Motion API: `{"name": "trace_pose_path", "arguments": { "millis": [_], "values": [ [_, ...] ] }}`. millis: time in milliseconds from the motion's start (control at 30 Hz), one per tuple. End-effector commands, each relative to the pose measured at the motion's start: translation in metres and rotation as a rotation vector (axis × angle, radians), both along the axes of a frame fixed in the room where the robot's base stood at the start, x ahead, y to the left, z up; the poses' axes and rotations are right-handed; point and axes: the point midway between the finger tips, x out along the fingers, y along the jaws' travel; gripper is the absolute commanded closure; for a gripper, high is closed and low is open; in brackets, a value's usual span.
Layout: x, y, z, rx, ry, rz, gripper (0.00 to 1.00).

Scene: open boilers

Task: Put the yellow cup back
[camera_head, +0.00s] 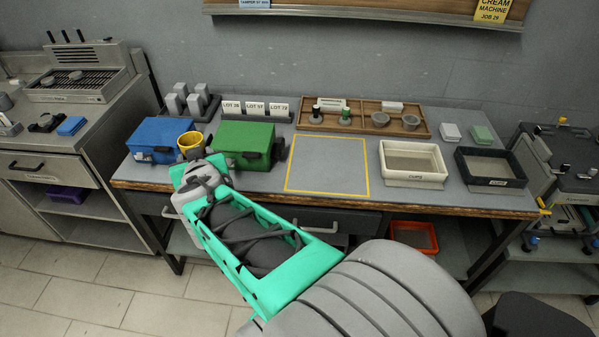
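A yellow cup (191,141) shows at the left of the workbench, between a blue box (160,137) and a green box (247,135). Its rim faces up and towards me, and its lower part is hidden. My gripper (196,161) is at the far end of my arm, right at the near side of the cup, and overlaps it in the picture. The fingers are hidden by the hand, so I cannot tell whether they touch or hold the cup. A cream tray (445,165) and a black tray (465,168), both with small labels, stand at the right and look empty.
A bare yellow-outlined square (328,163) lies mid-bench. Behind it is a wooden divided tray (420,122) with small items. White lot cards (254,109) and grey blocks (196,104) stand at the back left. An orange bin (414,236) is below the bench.

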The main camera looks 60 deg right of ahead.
Motion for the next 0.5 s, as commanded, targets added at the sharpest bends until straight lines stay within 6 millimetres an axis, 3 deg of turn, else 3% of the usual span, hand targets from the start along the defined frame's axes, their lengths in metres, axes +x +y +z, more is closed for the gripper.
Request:
{"name": "trace_pose_path", "arguments": {
  "millis": [33,200,333,500],
  "values": [
    [-0.013,-0.035,-0.029,0.000,0.004,-0.098,0.98],
    [-0.075,-0.138,-0.070,-0.002,0.003,-0.421,0.98],
    [-0.131,-0.196,-0.094,-0.010,-0.006,-0.638,0.98],
    [-0.184,-0.236,-0.109,-0.021,-0.012,-0.818,0.98]
  ]
}}
